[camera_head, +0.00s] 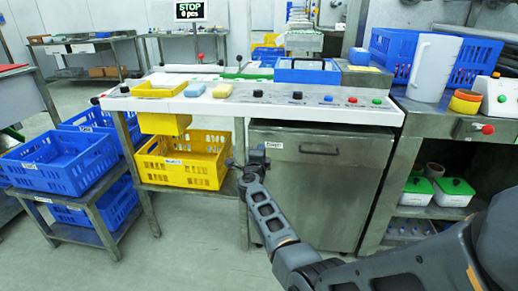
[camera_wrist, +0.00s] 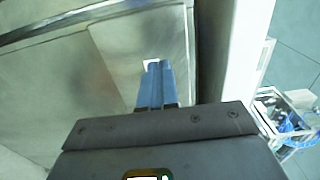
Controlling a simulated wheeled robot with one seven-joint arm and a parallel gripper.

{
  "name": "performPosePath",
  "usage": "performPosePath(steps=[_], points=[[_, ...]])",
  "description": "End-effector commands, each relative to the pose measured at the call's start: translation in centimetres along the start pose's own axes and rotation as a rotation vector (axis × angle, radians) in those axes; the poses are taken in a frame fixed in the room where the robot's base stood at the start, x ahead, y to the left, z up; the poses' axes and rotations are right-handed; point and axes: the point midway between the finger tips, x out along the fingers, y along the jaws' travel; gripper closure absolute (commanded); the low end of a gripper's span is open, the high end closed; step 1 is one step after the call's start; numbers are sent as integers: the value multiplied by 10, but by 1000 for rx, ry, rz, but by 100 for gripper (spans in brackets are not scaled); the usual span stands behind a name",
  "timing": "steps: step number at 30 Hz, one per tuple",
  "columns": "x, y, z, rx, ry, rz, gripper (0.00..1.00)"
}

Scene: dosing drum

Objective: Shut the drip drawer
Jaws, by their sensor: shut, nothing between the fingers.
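A wide steel front (camera_head: 325,172) with a bar handle and a small white label is under the white counter. Its label is too small to read surely, so I cannot tell if it is the drip drawer. A yellow bin (camera_head: 165,123) hangs under the counter's left part. My gripper (camera_head: 258,157) is at the steel front's upper left, near the label. In the wrist view my gripper (camera_wrist: 157,66) has its blue-grey fingers together and empty, pointing at a steel panel (camera_wrist: 60,90). The fingertips overlap a white label; contact cannot be told.
The white counter (camera_head: 350,112) with knobs and buttons overhangs the steel front. A yellow crate (camera_head: 190,170) is on the shelf left of my gripper. Blue crates (camera_head: 62,170) stand farther left. A steel bench (camera_head: 440,122) stands at the right. Floor is clear at front left.

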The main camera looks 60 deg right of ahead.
Motion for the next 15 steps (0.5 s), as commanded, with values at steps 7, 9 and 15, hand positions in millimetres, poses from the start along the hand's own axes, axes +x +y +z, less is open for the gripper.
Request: performPosePath(steps=[7,9,15], points=[[-38,-1,2,-4,-5,1,100],[-50,-2,2,-3,-6,1,100],[-82,-1,2,-3,-5,1,100]])
